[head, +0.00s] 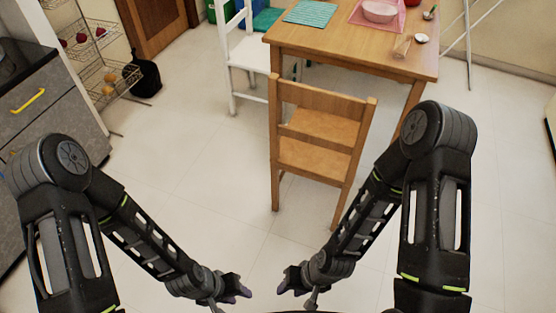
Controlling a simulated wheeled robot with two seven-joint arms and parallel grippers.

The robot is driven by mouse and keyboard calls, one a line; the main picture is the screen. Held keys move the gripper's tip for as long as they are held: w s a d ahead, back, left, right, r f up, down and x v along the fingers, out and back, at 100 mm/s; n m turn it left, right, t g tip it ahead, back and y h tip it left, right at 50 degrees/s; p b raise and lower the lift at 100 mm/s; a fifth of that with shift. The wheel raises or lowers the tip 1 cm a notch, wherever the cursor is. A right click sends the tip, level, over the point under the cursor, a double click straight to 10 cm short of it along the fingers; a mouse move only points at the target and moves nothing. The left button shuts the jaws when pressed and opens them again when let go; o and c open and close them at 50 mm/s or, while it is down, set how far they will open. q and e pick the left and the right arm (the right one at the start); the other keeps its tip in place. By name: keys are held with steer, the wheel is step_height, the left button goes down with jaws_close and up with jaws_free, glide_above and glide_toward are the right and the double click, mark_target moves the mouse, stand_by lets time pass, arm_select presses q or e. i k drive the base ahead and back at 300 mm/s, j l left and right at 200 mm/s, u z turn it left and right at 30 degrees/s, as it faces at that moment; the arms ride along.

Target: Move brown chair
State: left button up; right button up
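The brown chair (316,156) is wooden and stands upright on the tiled floor, at the near side of the wooden table (340,55). Its slatted back faces me. My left gripper (240,290) and my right gripper (288,285) are low in the view, in front of the chair and apart from it. They point toward each other with a gap between them. Nothing shows in either gripper. The fingers are small and dark, so I cannot tell whether they are open.
A white chair (246,55) stands at the table's left side. A grey cabinet (50,110) and a wire basket rack (95,45) are at the left, with a black bag (146,76) beside the rack. The floor (190,150) left of the brown chair is clear.

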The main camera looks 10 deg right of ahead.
mark_target(324, 140)
steer(key=i+j+z, duration=0.1)
steer(key=j, duration=0.4)
steer(key=i+j, duration=0.15)
steer(key=j, duration=0.35)
steer(key=i+j+z, duration=0.15)
steer(key=j, duration=0.9)
steer(key=i+z, duration=0.05)
